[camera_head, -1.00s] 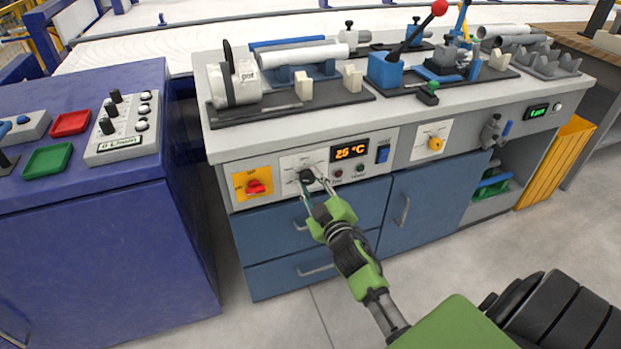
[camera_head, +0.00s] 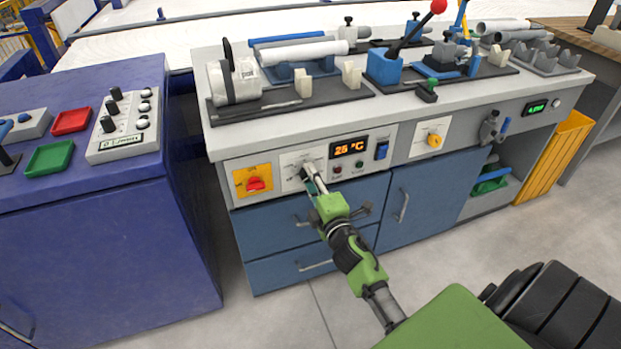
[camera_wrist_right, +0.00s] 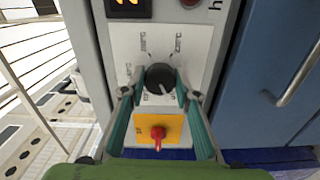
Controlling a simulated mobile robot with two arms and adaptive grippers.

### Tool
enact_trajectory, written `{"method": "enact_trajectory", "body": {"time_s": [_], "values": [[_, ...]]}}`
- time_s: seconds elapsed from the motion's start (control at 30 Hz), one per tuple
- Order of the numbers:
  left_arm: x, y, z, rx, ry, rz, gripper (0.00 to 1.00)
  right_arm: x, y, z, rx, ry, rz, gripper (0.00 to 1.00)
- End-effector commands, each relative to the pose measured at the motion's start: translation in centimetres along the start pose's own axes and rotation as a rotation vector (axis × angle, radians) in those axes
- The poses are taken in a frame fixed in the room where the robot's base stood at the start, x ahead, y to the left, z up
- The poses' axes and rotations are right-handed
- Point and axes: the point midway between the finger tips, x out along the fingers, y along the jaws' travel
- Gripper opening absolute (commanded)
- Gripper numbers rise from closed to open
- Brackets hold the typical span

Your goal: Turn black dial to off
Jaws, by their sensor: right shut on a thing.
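The black dial (camera_wrist_right: 160,79) sits on a white plate with printed temperature marks on the front panel of the workbench. In the head view the dial (camera_head: 308,169) is mostly covered by my right gripper (camera_head: 311,177). My right gripper (camera_wrist_right: 160,92) is shut on the dial, with one finger on either side of it in the right wrist view. A pale pointer line shows on the dial's face, towards the lower right in that view. My left gripper is not in view.
A red switch on a yellow plate (camera_head: 254,183) is beside the dial. An orange display (camera_head: 349,148) reads 25 °C, with a blue rocker switch (camera_head: 382,150) to its right. A yellow knob (camera_head: 434,141) is further right. Blue drawers (camera_head: 290,266) lie below.

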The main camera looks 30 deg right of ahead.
Motion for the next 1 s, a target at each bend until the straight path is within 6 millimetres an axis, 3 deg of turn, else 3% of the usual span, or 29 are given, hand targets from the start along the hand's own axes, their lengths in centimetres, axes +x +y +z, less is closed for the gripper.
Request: {"method": "enact_trajectory", "body": {"time_s": [0.67, 0.7, 0.73, 0.77, 1.0], "values": [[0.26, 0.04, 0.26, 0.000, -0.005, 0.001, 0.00, -0.02, -0.04, -0.07, -0.065, 0.001, -0.001, 0.07], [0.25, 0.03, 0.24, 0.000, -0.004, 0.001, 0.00, -0.02, -0.04, -0.06, -0.065, 0.001, -0.001, 0.34], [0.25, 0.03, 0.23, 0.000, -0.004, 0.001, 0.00, -0.02, -0.04, -0.06, -0.065, 0.001, -0.001, 0.42], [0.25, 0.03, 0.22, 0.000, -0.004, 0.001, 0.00, -0.02, -0.04, -0.06, -0.064, 0.001, -0.001, 0.45], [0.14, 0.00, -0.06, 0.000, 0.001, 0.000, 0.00, -0.01, -0.02, -0.03, -0.063, 0.001, 0.000, 0.45]]}}
